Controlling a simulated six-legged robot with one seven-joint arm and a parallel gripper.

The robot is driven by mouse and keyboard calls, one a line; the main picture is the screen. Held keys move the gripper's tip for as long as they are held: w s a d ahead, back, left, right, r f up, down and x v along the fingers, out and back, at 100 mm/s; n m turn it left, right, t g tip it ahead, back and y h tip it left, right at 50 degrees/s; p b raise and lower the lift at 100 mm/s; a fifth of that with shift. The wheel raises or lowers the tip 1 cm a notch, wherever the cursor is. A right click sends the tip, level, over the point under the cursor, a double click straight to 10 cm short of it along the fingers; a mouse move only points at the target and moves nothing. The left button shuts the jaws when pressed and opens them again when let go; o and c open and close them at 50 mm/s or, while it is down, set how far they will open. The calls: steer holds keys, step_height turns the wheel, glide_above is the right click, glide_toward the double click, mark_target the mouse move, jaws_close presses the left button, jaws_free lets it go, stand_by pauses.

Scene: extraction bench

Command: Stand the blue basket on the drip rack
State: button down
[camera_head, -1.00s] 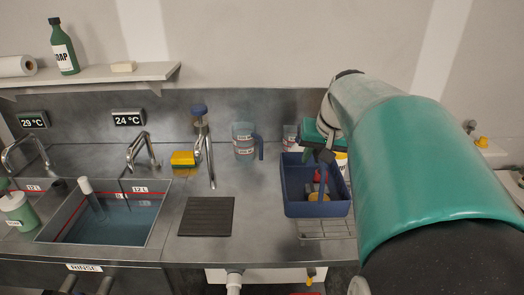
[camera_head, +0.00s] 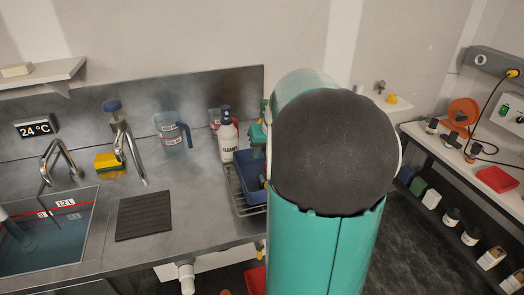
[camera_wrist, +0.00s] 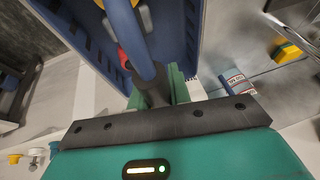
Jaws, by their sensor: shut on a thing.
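The blue basket (camera_head: 247,168) shows in the head view at the bench's right end, mostly hidden behind my arm. The wire drip rack (camera_head: 234,193) shows beneath and beside it; I cannot tell whether the basket touches it. In the wrist view, my gripper (camera_wrist: 158,92) is shut on the basket's blue handle (camera_wrist: 138,42), with a green finger on each side. The basket's wall (camera_wrist: 177,30) shows around the handle, and something red is partly seen inside. In the head view, only a green part of my gripper (camera_head: 257,136) shows above the basket.
A spray bottle (camera_head: 228,140) stands just behind the rack, with a measuring jug (camera_head: 171,132) to its left. A dark ribbed mat (camera_head: 144,215) lies on the bench beside the water-filled sink (camera_head: 45,240). The steel between mat and rack is clear.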

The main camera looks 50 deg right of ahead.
steer(key=c, duration=1.3)
jaws_free()
steer(key=v, duration=1.2)
steer(key=a+n, duration=0.3)
steer(key=a, duration=1.6)
steer(key=s+a+f+n, duration=0.1)
steer(key=s+a+f, duration=0.2)
steer(key=a, duration=0.4)
steer(key=s+a+f+n, duration=0.2)
steer(key=s+a+f, duration=0.1)
steer(key=a, duration=0.5)
steer(key=shift+s+t, duration=0.4)
steer(key=shift+s, duration=0.5)
steer(key=shift+a+f, duration=0.1)
steer(key=shift+f, duration=0.05)
